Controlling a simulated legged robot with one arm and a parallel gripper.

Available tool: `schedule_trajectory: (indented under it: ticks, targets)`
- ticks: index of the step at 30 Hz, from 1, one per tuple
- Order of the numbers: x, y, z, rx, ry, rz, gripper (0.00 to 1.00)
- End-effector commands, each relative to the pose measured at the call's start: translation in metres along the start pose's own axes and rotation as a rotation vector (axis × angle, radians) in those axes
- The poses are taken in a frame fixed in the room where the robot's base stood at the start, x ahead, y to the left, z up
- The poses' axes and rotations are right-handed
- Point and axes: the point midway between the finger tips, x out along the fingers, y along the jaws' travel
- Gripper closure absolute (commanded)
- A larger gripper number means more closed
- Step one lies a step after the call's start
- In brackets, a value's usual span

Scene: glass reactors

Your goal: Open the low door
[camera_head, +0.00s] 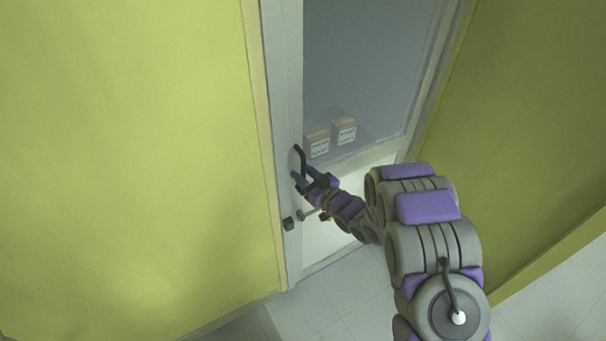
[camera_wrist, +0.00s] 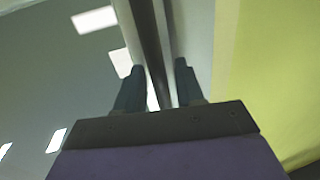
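The door (camera_head: 330,243) is white with a large grey glass pane and looks closed in its frame. Its dark handle bar (camera_head: 301,158) is at the left edge of the door. My gripper (camera_head: 301,180) is at the lower part of this bar. In the wrist view the bar (camera_wrist: 150,45) runs between the two fingers of my gripper (camera_wrist: 158,76). The fingers stand apart on either side of it, with narrow gaps showing. Firm contact with the bar is not visible.
A small dark knob (camera_head: 289,223) is on the left edge below the handle. Two small labelled boxes (camera_head: 331,137) show through the glass. Yellow-green walls (camera_head: 130,150) flank the door on both sides. The tiled floor (camera_head: 345,305) before it is clear.

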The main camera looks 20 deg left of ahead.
Motion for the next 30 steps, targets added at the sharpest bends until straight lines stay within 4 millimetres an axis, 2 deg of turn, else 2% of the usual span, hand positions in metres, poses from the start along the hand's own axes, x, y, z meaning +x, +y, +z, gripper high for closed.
schedule_trajectory:
  ticks: [9,21,30]
  targets:
    - [0.0027,0.0002,-0.0007,0.0,0.001,0.0,0.63]
    - [0.0027,0.0001,-0.0008,0.0,0.001,0.0,1.0]
    - [0.0027,0.0,-0.0007,0.0,0.001,0.0,1.0]
